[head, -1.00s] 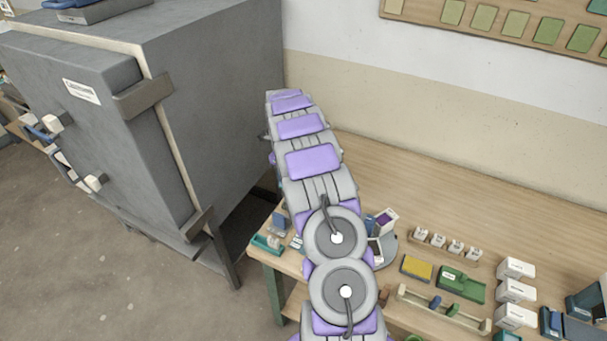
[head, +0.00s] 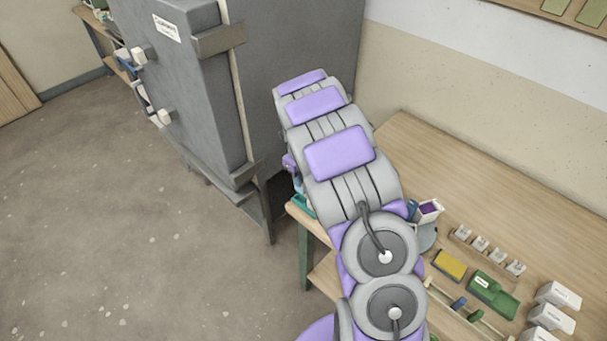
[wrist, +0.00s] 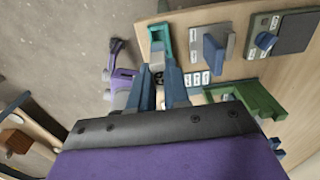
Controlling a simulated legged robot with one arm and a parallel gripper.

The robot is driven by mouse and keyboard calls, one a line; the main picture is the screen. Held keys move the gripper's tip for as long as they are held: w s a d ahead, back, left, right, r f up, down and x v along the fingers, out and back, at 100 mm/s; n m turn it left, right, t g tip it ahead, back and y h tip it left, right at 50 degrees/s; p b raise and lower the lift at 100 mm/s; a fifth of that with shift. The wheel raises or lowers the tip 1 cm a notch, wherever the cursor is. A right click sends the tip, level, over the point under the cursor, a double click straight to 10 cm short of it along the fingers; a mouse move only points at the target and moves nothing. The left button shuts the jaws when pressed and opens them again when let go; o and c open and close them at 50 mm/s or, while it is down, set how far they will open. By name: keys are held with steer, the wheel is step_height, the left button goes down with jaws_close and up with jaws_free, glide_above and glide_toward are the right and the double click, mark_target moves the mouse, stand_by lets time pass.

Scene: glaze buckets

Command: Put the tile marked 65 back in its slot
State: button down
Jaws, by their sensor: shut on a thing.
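In the wrist view my gripper (wrist: 161,78) reaches over the table edge, its two blue-grey fingers shut on a small pale tile (wrist: 157,60) with dark marks. I cannot read its number, and the fingers hide most of it. Just right of the fingers is a row of small white pieces with dark figures (wrist: 197,78); the figures are too small to read surely. I cannot make out an empty slot. In the head view my arm hides the gripper and the tile.
A teal tray (wrist: 160,38), a blue block (wrist: 213,55) on grey and a green holder (wrist: 262,98) lie around the gripper. A yellow sponge (head: 450,265) and white boxes (head: 555,296) lie right.

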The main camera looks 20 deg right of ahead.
mark_target(301, 190)
steer(key=shift+f+b, duration=0.8)
steer(key=shift+f, duration=0.6)
steer(key=shift+f+p, duration=0.35)
steer(key=shift+f, duration=1.25)
steer(key=shift+f, duration=0.2)
steer(key=c, duration=1)
jaws_free()
steer(key=shift+p, duration=0.3)
steer(key=shift+r+p, duration=1.4)
steer(key=shift+r, duration=2.1)
